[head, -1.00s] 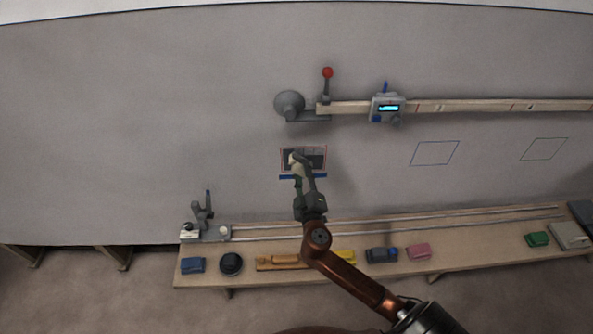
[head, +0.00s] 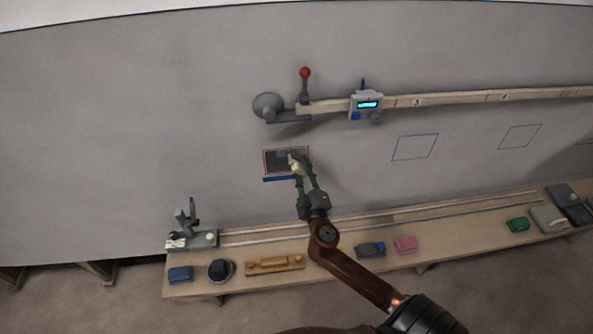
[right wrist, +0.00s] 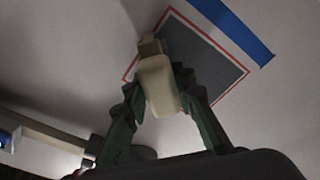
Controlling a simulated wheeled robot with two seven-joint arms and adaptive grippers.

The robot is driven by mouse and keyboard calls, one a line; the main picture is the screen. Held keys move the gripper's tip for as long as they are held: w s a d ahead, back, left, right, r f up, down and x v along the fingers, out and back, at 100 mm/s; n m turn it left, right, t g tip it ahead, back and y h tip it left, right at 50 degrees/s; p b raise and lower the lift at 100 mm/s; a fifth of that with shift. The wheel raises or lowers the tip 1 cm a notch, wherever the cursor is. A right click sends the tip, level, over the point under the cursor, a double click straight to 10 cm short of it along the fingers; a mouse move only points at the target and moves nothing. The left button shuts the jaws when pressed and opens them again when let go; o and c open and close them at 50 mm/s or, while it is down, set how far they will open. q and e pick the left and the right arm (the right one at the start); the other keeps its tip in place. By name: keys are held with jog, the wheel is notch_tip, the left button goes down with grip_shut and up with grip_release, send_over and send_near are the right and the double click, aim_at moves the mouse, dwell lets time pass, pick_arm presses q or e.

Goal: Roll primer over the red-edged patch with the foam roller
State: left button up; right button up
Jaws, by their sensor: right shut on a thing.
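The red-edged patch (head: 272,162) is a dark grey rectangle on the pale hull wall, with a strip of blue tape (head: 278,179) along its lower edge. It also shows in the right wrist view (right wrist: 205,58). My right gripper (head: 298,172) is shut on the cream foam roller (right wrist: 158,85), in front of the patch's right part in the head view. The roller covers part of the patch and its red edge in the wrist view. I cannot tell whether it touches the wall. My left gripper is not in view.
Above the patch, a wooden rail (head: 440,98) carries a grey device with a lit display (head: 367,104) and a red-knobbed lever (head: 305,73). Below, a bench (head: 215,290) holds a blue block (head: 180,274), a black round item (head: 221,270) and a wooden tool (head: 275,264).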

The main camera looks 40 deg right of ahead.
aim_at(289, 162)
jog(key=shift+s+d, duration=0.4)
jog(key=shift+d, duration=0.25)
jog(key=shift+s+d, duration=0.4)
jog(key=shift+d, duration=0.25)
jog(key=shift+r+p, duration=0.7)
jog(key=shift+r, duration=0.3)
jog(key=shift+w+a+f, duration=0.1)
jog(key=shift+w+a, duration=0.1)
jog(key=shift+a, duration=0.05)
jog(key=shift+w+a, duration=0.35)
jog(key=shift+a, duration=0.25)
jog(key=shift+w+a, duration=0.35)
jog(key=shift+a, duration=0.2)
jog(key=shift+w+a+f, duration=0.1)
jog(key=shift+w+a, duration=0.35)
jog(key=shift+a, duration=0.3)
jog(key=shift+w+a, duration=0.45)
jog(key=shift+a, duration=0.3)
jog(key=shift+w+a+b, duration=0.25)
jog(key=shift+w+a, duration=0.45)
jog(key=shift+a, duration=0.45)
jog(key=shift+w+a+b, duration=0.2)
jog(key=shift+w+a, duration=0.55)
jog(key=shift+a, duration=0.45)
jog(key=shift+w+a+b, duration=0.25)
jog(key=shift+w+a, duration=0.45)
jog(key=shift+a, duration=0.45)
